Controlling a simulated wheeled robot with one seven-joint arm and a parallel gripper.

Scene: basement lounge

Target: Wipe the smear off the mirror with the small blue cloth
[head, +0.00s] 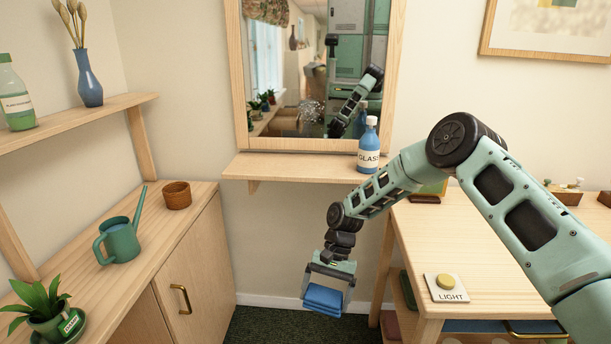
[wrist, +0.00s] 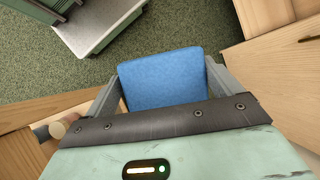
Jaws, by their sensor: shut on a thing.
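My gripper (head: 328,289) hangs low in front of the wall, below the mirror shelf and between the cabinet and the table. It is shut on the small blue cloth (head: 323,299), which is folded into a pad. In the wrist view the cloth (wrist: 162,78) sits between the two fingers. The mirror (head: 278,60) has a wooden frame and hangs on the wall above the shelf. A pale speckled smear (head: 311,111) shows in the lower middle of the glass. The mirror also reflects my arm and a green locker.
A blue bottle labelled GLASS (head: 368,148) stands on the right of the mirror shelf (head: 285,168). A watering can (head: 122,243), a brown pot (head: 177,195) and a plant (head: 45,308) stand on the left cabinet. A LIGHT switch (head: 446,287) is on the right table (head: 415,240).

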